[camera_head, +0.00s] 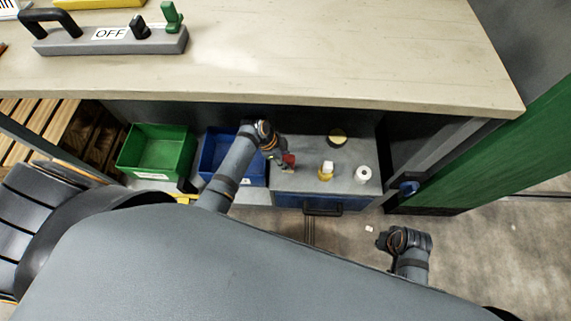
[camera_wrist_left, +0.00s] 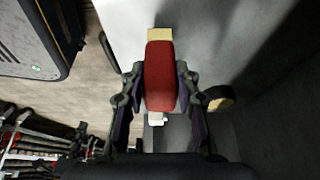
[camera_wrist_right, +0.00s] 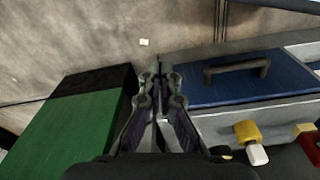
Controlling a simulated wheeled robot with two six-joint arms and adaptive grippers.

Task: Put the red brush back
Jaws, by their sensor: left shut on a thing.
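The red brush (camera_wrist_left: 160,75) has a red body with pale yellowish ends. My left gripper (camera_wrist_left: 160,90) is shut on it, one finger on each side. In the head view the brush (camera_head: 288,159) is a small red patch at the tip of my left gripper (camera_head: 284,158), over the left part of the grey cabinet top (camera_head: 305,184), beside the blue bin (camera_head: 212,160). I cannot tell whether it touches the cabinet top. My right gripper (camera_wrist_right: 160,75) has its fingers together with nothing seen between them, away from the brush, low at the right in the head view (camera_head: 384,241).
A green bin (camera_head: 157,150) is left of the blue bin. The bench top (camera_head: 300,60) overhangs the shelf. A blue drawer with a handle (camera_head: 322,208) faces front.

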